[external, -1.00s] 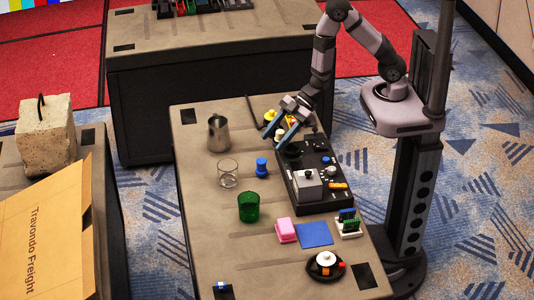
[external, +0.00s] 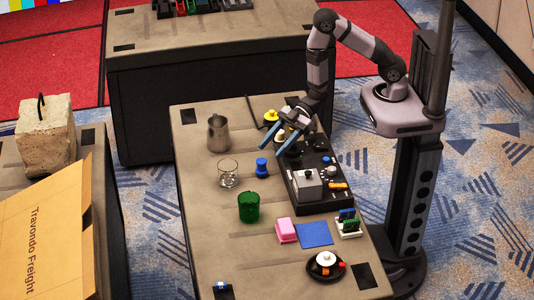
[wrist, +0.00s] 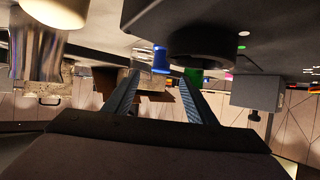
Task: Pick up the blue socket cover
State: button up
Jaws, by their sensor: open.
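A small upright blue piece (external: 262,166), which may be the blue socket cover, stands on the table left of the black panel in the external view. It looks like a short cylinder with a wider rim. In the wrist view the blue piece (wrist: 160,60) appears between and beyond my fingertips, beside a dark round part. My gripper (external: 270,151) is open with nothing between its blue fingers. It hangs over the panel's far-left end, close to the blue piece but apart from it.
The black panel (external: 320,206) carries a grey box and knobs. A clear glass (external: 228,174), green cup (external: 248,208) and metal jug (external: 218,134) stand left. A pink block (external: 287,230), blue square (external: 315,234) and black dish (external: 325,267) lie nearer. The table's front-left is mostly clear.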

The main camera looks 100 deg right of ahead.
aim_at(262, 160)
jog(key=shift+p+x, duration=0.65)
jog(key=shift+x, duration=1.85)
jog(key=shift+c, duration=0.2)
jog(key=c, duration=1.1)
